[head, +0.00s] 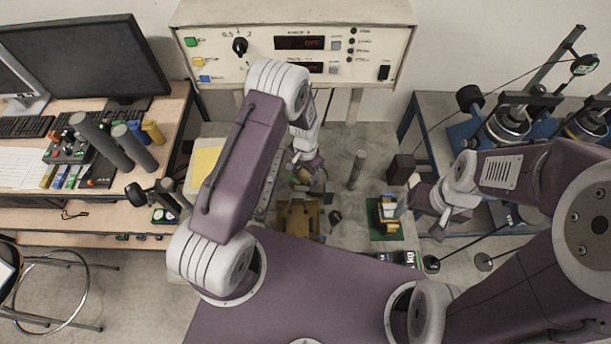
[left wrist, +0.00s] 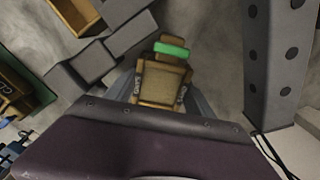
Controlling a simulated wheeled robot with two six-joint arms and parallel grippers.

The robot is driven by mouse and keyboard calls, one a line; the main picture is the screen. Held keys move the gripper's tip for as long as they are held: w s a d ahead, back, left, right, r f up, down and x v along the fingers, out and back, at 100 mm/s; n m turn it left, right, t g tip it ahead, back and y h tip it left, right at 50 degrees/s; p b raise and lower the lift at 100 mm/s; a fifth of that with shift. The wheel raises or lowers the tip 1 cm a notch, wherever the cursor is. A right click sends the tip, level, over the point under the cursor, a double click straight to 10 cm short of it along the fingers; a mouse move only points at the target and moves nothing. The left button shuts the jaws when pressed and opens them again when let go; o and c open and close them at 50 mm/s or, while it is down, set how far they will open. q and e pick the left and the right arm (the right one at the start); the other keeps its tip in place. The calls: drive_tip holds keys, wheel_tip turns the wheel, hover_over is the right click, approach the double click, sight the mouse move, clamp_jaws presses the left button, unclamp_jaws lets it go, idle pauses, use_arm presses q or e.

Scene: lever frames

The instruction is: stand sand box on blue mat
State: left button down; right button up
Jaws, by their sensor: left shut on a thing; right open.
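My left gripper (head: 306,180) is shut on a sand-coloured box (left wrist: 163,82) with a green band at its far end. In the left wrist view the box sits between the fingers of the left gripper (left wrist: 160,98). In the head view the box (head: 301,175) is small and partly hidden by my arm and gripper. My right gripper (head: 433,212) is open, just right of a green mat (head: 378,235). I cannot make out a blue mat in either view.
A brown wooden tray (head: 296,220) lies below my left gripper. A grey post (head: 356,170) and a dark brown block (head: 400,168) stand behind. A control panel (head: 290,45) backs the workspace.

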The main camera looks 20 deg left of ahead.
sight(306, 173)
use_arm(q)
wheel_tip(306, 173, up, 8)
drive_tip(key=shift+f+b, duration=0.25)
drive_tip(key=shift+b, duration=0.8)
drive_tip(key=shift+r, duration=0.55)
